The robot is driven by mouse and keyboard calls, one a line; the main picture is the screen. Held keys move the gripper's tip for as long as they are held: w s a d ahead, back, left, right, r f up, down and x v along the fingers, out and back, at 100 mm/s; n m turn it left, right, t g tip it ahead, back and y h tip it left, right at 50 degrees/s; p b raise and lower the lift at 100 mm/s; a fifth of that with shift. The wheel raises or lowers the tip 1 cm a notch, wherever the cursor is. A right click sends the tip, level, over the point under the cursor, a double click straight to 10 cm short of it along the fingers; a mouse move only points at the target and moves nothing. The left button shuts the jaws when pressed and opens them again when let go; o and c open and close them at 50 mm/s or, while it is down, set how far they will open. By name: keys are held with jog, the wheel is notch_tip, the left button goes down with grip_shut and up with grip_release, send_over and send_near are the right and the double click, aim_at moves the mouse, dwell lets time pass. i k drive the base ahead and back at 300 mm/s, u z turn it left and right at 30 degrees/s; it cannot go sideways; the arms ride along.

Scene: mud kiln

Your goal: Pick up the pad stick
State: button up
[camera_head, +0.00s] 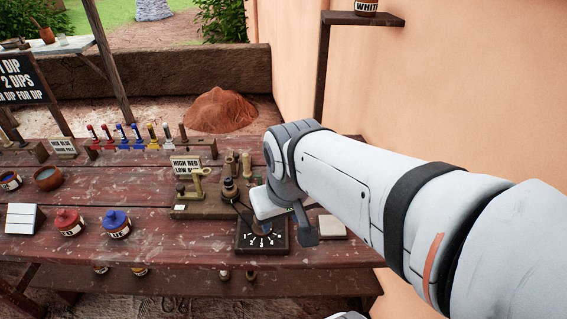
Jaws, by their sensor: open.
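I cannot tell for sure which thing is the pad stick. A row of upright sticks with red, blue, yellow and brown tops (137,134) stands in a wooden rack along the back of the table. Short tan and dark upright pieces (229,188) stand on a wooden block left of my gripper. My gripper (277,226) points down over a dark numbered dial board (246,246) and is open. A small blue part shows below it, on or above the board. My wrist hides part of that area, and no held thing is visible.
A shelf post (322,75) and plaster wall stand behind my arm.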

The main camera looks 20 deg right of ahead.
aim_at(247, 172)
jog(key=u, duration=0.15)
jog(key=k, duration=0.9)
jog(key=z, duration=0.75)
jog(key=i, duration=1.15)
jog(key=u, duration=0.15)
